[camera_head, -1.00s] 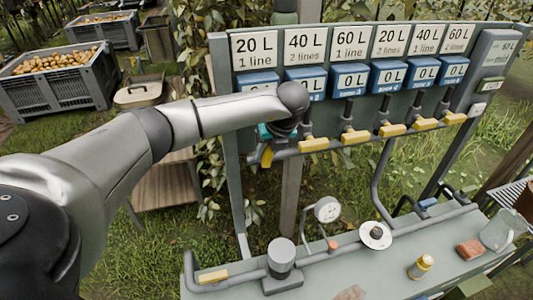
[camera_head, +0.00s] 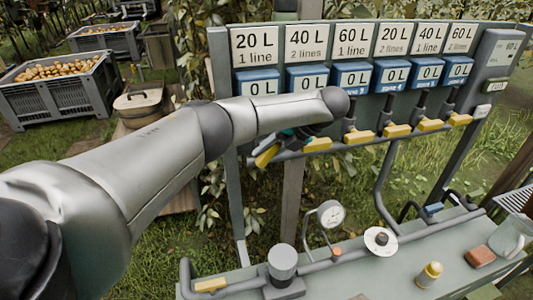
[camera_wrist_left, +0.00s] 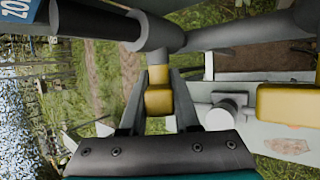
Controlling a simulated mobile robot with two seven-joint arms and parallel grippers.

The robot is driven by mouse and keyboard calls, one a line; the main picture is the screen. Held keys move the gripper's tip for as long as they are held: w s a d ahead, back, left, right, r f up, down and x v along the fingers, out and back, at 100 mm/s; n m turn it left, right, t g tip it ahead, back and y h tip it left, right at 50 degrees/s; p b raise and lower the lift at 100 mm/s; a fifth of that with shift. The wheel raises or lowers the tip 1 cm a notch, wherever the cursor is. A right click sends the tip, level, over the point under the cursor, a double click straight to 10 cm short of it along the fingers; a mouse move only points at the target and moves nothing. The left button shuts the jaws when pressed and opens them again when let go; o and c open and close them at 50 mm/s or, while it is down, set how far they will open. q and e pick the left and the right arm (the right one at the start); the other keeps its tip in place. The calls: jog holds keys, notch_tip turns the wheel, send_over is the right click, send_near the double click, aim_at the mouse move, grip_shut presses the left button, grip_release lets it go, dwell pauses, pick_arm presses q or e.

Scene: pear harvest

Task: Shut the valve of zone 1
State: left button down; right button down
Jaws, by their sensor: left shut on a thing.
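The zone 1 valve has a yellow lever (camera_head: 266,156), the leftmost in the row under the counters. It slants diagonally, while the other levers lie along the pipe. My left gripper (camera_wrist_left: 158,105) is shut on this lever, with one dark finger on each side of it in the left wrist view. The lever also shows there (camera_wrist_left: 158,76), below the grey valve stem. In the head view my forearm and wrist hide much of this valve and its surroundings. My right gripper is not in view.
The neighbouring yellow lever (camera_head: 318,145) is close on the right, with several more beyond it. Blue counters (camera_head: 307,78) reading 0 L hang above. A bench (camera_head: 345,272) below carries a gauge (camera_head: 331,213), a pipe and a yellow bottle (camera_head: 429,274).

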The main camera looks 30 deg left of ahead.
pick_arm(q)
jog(key=c, duration=0.6)
grip_release()
jog(key=shift+c, duration=0.2)
jog(key=shift+w+d+r, duration=0.1)
jog(key=shift+d+r, duration=0.15)
jog(key=shift+r, duration=0.05)
jog(key=p+v, duration=0.2)
jog(key=v, duration=1.2)
jog(key=shift+d+r, duration=0.15)
jog(key=shift+r, duration=0.05)
